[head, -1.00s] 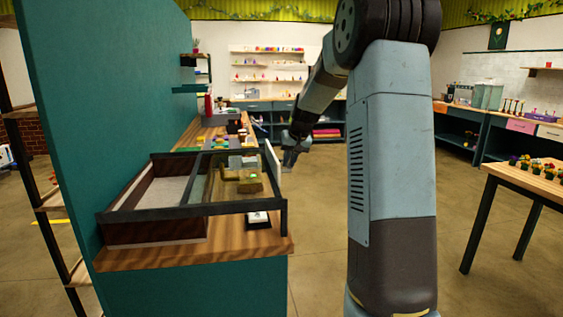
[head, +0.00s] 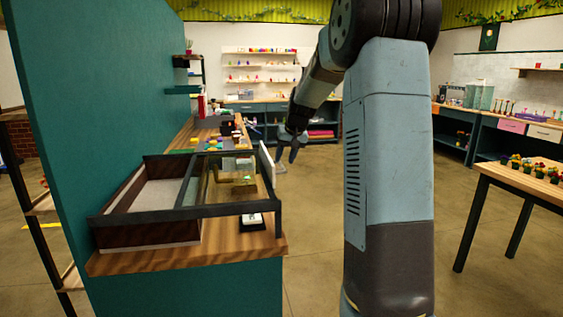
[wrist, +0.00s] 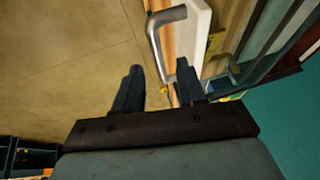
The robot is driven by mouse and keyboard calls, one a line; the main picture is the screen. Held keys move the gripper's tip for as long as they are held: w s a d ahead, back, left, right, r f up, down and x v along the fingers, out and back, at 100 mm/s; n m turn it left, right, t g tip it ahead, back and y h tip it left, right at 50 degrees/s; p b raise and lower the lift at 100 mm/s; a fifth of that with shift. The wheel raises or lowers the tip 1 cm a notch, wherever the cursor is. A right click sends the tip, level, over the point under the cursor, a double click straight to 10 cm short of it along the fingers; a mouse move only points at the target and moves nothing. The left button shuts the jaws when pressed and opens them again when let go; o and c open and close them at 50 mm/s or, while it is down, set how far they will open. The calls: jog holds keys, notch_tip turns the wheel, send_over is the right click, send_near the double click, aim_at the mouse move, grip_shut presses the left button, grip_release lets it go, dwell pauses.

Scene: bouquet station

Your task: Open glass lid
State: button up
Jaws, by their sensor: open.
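The dark-framed case (head: 150,213) stands on a wooden counter, with a glass lid (head: 219,183) on its right part. A white panel (head: 267,166) stands upright at the right side of the glass and also shows in the wrist view (wrist: 198,32). It bears a bent metal handle (wrist: 155,35). My gripper (head: 287,154) is open and empty, fingers pointing down, just right of the panel. In the wrist view my gripper's (wrist: 158,72) two fingers are spread just short of the handle; the right fingertip is close to the handle's lower end. I cannot tell whether they touch.
The wooden counter (head: 180,258) has a small black-and-white item (head: 252,220) at the near end and several coloured items behind the case. A tall teal wall (head: 95,100) closes the left side. A table with potted flowers (head: 535,175) stands at right. The floor between is open.

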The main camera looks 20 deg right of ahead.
jog(key=v, duration=1.1)
jog(key=shift+r, duration=0.1)
jog(key=s+a+r+n+h, duration=0.1)
jog(key=s+a, duration=0.5)
jog(key=s, duration=0.3)
jog(key=s+a, duration=0.6)
jog(key=s, duration=0.4)
jog(key=s+a+f, duration=0.1)
jog(key=s+f, duration=0.2)
jog(key=s, duration=0.5)
jog(key=s+a+f+n, duration=0.1)
jog(key=s+f, duration=0.3)
jog(key=s, duration=0.5)
jog(key=shift+s+a+t, duration=0.15)
jog(key=shift+a+t, duration=0.25)
jog(key=shift+a, duration=0.3)
jog(key=shift+a+f, duration=0.15)
